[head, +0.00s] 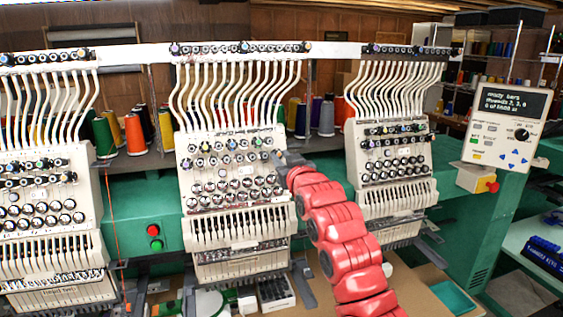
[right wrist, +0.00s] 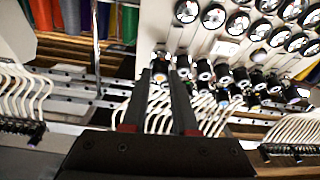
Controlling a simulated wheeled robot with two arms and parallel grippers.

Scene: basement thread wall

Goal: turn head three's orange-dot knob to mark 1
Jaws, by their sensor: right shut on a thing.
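Three cream machine heads show in the head view: a left head (head: 48,190), a middle head (head: 232,205) and a right head (head: 390,190). Their numbers are not readable. My red right arm reaches the right edge of the middle head's knob panel. My right gripper (head: 278,156) is shut on a small dark knob at the end of a row there. In the right wrist view, its fingertips (right wrist: 162,76) close around the knob (right wrist: 160,63), and a small orange spot shows between them. The knob's pointer and marks are hidden or too small to read. My left gripper is not in view.
Neighbouring knobs (right wrist: 204,70) sit close beside the held one. White thread tubes (head: 240,90) run above the panel. A control box (head: 507,125) with a lit screen stands right. Coloured thread cones (head: 134,134) stand behind. A green beam (head: 140,205) links the heads.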

